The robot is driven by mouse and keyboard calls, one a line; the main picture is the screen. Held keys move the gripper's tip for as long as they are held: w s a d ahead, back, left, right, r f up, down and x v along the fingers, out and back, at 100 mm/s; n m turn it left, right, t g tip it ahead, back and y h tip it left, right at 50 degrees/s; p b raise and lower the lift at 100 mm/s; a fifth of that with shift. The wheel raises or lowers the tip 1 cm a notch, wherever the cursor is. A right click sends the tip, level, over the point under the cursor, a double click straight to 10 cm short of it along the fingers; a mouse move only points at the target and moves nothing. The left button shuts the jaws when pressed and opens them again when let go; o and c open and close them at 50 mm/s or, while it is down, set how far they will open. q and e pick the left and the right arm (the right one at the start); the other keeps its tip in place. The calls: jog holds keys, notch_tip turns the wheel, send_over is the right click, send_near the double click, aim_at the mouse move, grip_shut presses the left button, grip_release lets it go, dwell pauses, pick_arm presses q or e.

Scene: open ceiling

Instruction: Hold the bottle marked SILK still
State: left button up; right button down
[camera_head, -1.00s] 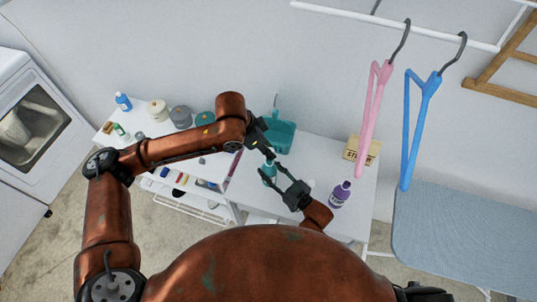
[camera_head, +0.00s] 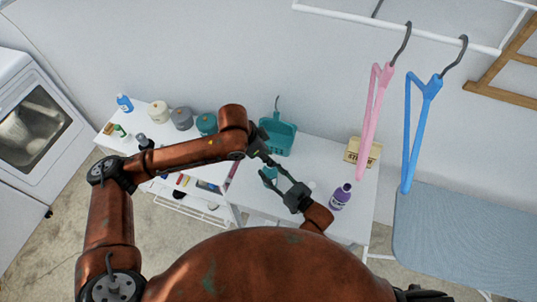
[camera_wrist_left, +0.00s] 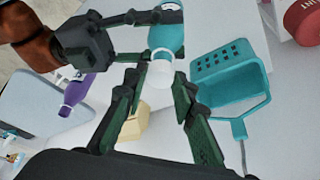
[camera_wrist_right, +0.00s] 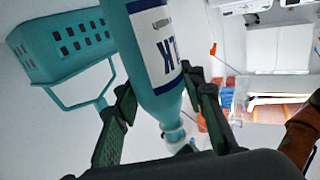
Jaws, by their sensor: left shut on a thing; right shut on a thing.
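The teal bottle marked SILK (camera_wrist_right: 150,60) shows close up in the right wrist view, its white and navy label partly in sight. My right gripper (camera_head: 279,181) is shut on the bottle, one finger on each side; the bottle also shows in the head view (camera_head: 270,175). In the left wrist view the bottle's white cap (camera_wrist_left: 160,76) sits between the fingers of my left gripper (camera_wrist_left: 158,88), which is shut on it. The right gripper (camera_wrist_left: 152,36) holds the bottle body there. In the head view the arms hide part of the bottle.
A teal basket (camera_head: 277,136) stands behind the bottle, close to it. A purple bottle (camera_head: 340,196) and a box (camera_head: 361,152) are on the white table to the right. A pink hanger (camera_head: 373,110) and a blue hanger (camera_head: 420,120) hang from a rail.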

pick_arm(q)
jog(key=shift+f, duration=0.7)
dwell(0.6)
